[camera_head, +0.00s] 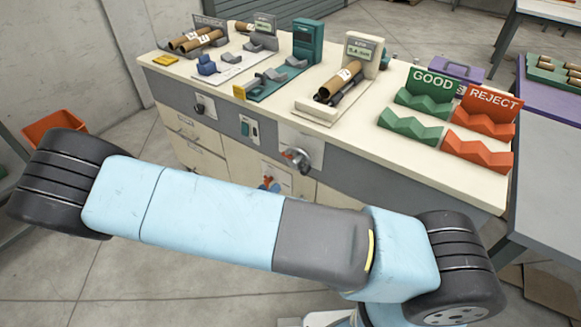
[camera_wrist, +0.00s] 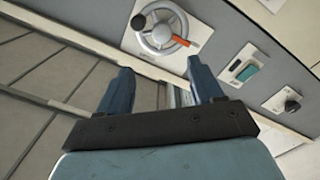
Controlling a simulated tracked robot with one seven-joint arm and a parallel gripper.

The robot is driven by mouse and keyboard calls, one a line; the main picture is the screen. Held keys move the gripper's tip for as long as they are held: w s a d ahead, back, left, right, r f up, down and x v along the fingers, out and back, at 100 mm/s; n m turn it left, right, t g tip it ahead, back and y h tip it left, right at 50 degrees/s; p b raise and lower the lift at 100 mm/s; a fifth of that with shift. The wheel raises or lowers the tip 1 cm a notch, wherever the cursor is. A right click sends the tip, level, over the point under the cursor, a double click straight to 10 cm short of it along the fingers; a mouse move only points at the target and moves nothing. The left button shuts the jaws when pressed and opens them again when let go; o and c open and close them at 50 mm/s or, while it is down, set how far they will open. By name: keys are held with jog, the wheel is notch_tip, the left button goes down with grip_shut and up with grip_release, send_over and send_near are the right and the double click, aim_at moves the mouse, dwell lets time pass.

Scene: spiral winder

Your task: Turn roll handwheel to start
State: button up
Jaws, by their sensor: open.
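The roll handwheel (camera_wrist: 162,30) shows at the top of the wrist view. It is a silver wheel with a round hub, a black knob at its upper left and an orange-red bar pointing lower right. It sits on a pale plate on the bench front. In the head view the handwheel (camera_head: 298,158) is seen nearly edge-on. My gripper (camera_wrist: 163,76) is open, its two dark blue fingers apart and empty. The wheel appears beyond the fingertips, with no contact visible. In the head view my arm hides most of the gripper.
Beside the wheel on the grey band are a green switch (camera_wrist: 240,69) and a black knob (camera_wrist: 291,105). The bench top (camera_head: 340,140) carries a roll in a cradle (camera_head: 335,92), a teal device (camera_head: 308,40), and green GOOD (camera_head: 410,126) and red REJECT (camera_head: 478,150) racks.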

aim_at(292, 165)
jog(key=x, duration=1.3)
jog(key=shift+w+f, duration=0.1)
jog(key=shift+w, duration=0.2)
jog(key=shift+c, duration=0.4)
jog(key=c, duration=1)
